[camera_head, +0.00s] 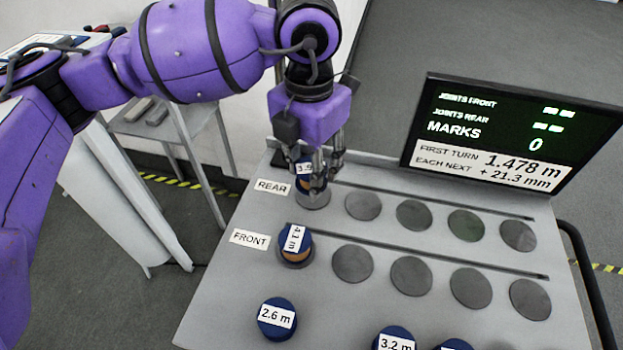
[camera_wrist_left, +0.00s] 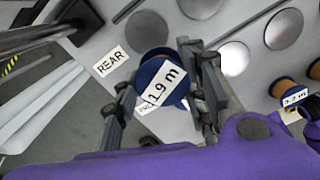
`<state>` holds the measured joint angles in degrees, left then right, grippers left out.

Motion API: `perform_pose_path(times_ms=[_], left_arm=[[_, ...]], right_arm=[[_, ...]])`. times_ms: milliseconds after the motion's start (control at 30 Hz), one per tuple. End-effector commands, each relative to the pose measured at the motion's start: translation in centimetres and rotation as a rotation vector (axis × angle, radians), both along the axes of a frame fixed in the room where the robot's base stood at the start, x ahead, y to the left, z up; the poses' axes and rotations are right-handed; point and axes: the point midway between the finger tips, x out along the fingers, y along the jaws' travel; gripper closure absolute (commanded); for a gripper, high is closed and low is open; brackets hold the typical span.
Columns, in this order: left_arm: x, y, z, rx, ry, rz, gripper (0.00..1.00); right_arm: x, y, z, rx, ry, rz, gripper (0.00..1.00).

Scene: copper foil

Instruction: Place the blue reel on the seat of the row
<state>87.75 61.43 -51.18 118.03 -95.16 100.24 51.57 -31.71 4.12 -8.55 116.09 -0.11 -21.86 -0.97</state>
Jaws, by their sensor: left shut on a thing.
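My left gripper (camera_head: 318,180) is shut on a blue reel (camera_head: 304,184), which is at the leftmost rear seat (camera_head: 313,202). Another blue reel (camera_head: 296,237) with copper-coloured winding and a label like 4.1 m stands on the leftmost front seat.
Bare rear seats (camera_head: 414,214) and bare front seats (camera_head: 411,275) run rightward. Reels labelled 2.6 m (camera_head: 277,309) and 3.2 m (camera_head: 393,337) stand near the panel's front, with another partly cut off (camera_head: 456,344). A screen (camera_head: 510,135) showing MARKS 0 stands behind right.

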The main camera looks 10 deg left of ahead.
Motion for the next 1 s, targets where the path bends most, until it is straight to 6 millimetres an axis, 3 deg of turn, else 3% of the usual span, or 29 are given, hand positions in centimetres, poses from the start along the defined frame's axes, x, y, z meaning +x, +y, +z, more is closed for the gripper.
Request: perform_pose_path(times_ms=[100,233,467,667,1000], left_arm=[[1.6,0.2,-2.4,0.001,0.006,0.001,0.87],[2.7,0.4,-3.7,0.001,0.004,-0.001,0.87],[3.7,0.6,-5.0,0.002,0.006,0.0,0.87],[3.8,0.6,-7.7,0.002,0.005,-0.002,0.87],[3.8,0.5,-8.3,0.001,0.004,-0.002,0.87]], right_arm=[[0.3,0.0,0.0,0.0,-0.006,0.002,0.42],[0.6,0.1,0.2,0.001,-0.011,0.003,0.42],[0.7,0.1,0.2,0.001,-0.014,0.003,0.42],[1.0,0.1,0.7,0.002,-0.021,0.003,0.42],[0.7,0.1,0.5,0.002,-0.015,0.003,0.42]])
